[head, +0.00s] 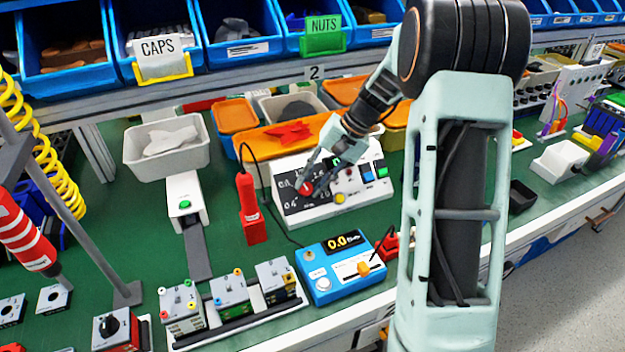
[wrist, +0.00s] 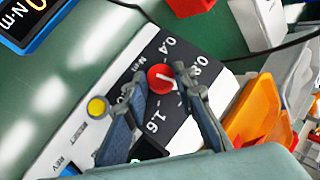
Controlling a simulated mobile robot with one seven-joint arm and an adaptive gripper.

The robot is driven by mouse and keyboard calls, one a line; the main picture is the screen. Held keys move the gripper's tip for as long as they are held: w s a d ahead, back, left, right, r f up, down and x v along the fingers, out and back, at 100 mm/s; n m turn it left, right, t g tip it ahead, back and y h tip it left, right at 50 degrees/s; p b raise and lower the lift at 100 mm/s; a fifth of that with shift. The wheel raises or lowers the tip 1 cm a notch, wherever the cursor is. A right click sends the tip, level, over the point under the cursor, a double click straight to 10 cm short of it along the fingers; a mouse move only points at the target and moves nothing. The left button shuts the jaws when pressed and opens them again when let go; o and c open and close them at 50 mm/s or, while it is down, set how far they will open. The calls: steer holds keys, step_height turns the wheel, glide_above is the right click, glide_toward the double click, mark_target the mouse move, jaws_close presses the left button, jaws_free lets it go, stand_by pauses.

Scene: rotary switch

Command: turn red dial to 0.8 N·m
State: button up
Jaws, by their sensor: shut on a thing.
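The red dial (wrist: 160,76) sits on a black scale plate of the control panel (wrist: 108,80), with 0.4, 0.8 and 1.6 readable around it in the wrist view. A white line on the dial runs toward the right-hand finger; I cannot tell exactly which mark it meets. My gripper (wrist: 162,84) has one finger on each side of the dial and is shut on it. One finger covers part of the scale near 0.8. In the head view the dial (head: 305,188) shows at the panel's left, partly hidden by my gripper (head: 313,183).
A yellow button (wrist: 97,106) lies beside the scale. A blue meter (head: 337,268) reading 0.0 stands in front of the panel, with a red screwdriver (head: 250,208) to its left. Orange bins (head: 235,113) crowd behind the panel.

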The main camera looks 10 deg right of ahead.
mark_target(308, 191)
steer(key=n+h, duration=0.1)
steer(key=n+h+p, duration=0.1)
steer(key=n+h, duration=0.1)
steer(key=shift+w+a+r+n+g, duration=0.1)
steer(key=shift+a+r+n+g, duration=0.15)
steer(key=shift+a+n+g, duration=0.1)
steer(key=shift+a+n+h+p, duration=0.2)
steer(key=shift+n+h+p, duration=0.3)
steer(key=shift+n+h, duration=0.85)
steer(key=shift+f, duration=0.1)
steer(key=o, duration=1.2)
steer(key=shift+c, duration=0.2)
step_height(308, 191, up, 12)
steer(key=shift+s, duration=0.3)
